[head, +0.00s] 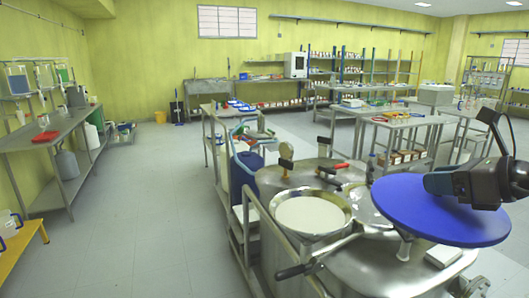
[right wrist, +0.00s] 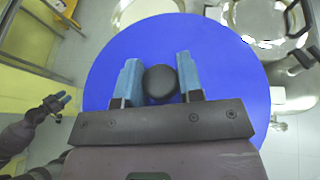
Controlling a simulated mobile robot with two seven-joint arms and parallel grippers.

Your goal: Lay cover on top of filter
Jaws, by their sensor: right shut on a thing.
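The cover (head: 438,212) is a large flat blue disc. My right gripper (head: 470,183) holds it from above, to the right of the filter in the head view. In the right wrist view, its blue-grey fingers (right wrist: 158,84) are on either side of the cover's round black knob (right wrist: 161,92). The filter (head: 312,214) appears to be the round steel pan with a white inside. It is uncovered, and the cover is apart from it. My left gripper (right wrist: 57,103) shows small at the left of the right wrist view; its opening is unclear.
Steel vessels (head: 375,268) with pipes and black-handled clamps (head: 290,270) stand around and under the filter. A red-handled valve (head: 340,166) rises behind it. A blue container (head: 246,178) stands to its left. The floor (head: 130,220) farther left is open.

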